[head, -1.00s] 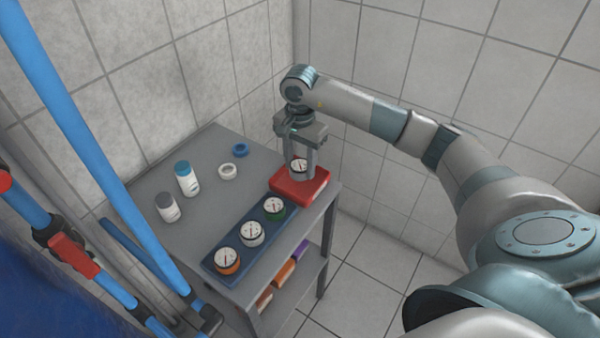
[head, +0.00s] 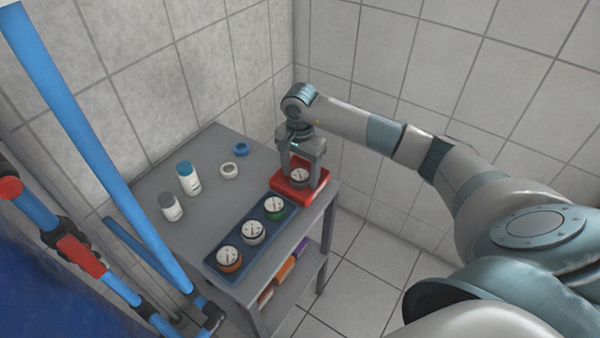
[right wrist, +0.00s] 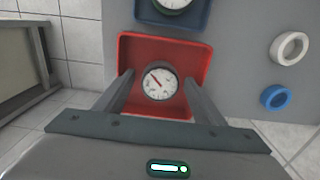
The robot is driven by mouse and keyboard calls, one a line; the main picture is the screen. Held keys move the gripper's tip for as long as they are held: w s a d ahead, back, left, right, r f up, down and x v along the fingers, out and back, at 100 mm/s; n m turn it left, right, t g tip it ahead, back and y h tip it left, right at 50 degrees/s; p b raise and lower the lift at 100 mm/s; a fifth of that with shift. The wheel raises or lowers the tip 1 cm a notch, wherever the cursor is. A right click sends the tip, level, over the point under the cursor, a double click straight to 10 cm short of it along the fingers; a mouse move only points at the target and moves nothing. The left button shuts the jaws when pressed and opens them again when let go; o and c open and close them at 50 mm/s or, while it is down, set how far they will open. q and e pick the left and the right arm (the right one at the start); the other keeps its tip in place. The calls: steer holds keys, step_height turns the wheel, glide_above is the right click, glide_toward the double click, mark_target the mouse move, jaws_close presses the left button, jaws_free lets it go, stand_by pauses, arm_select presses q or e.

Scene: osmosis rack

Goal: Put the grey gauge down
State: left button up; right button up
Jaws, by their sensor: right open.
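The grey gauge (head: 300,176), with a white dial, sits in the red tray (head: 284,188) at the back right corner of the table. It also shows in the right wrist view (right wrist: 159,82), dial up, with the red tray (right wrist: 190,48) around it. My right gripper (head: 301,180) is open, with one finger on each side of the gauge. In the right wrist view a gap shows between the gauge and the fingers. My left gripper is not in view.
A blue tray (head: 214,262) beside the red one holds gauges with orange, white and green bodies. A white ring (head: 229,170), a blue ring (head: 241,149) and two bottles (head: 189,178) stand on the grey table (head: 150,200). Blue pipes (head: 90,130) rise at left.

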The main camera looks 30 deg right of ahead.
mark_target(300, 173)
steer(key=shift+w+r+b, duration=0.1)
steer(key=shift+r+b, duration=0.35)
steer(key=shift+r, duration=0.35)
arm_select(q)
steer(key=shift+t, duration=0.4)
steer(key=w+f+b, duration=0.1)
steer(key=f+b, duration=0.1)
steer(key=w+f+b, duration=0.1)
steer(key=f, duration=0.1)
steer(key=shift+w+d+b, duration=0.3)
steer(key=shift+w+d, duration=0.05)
arm_select(e)
step_height(300, 173, up, 10)
steer(key=shift+r, duration=0.2)
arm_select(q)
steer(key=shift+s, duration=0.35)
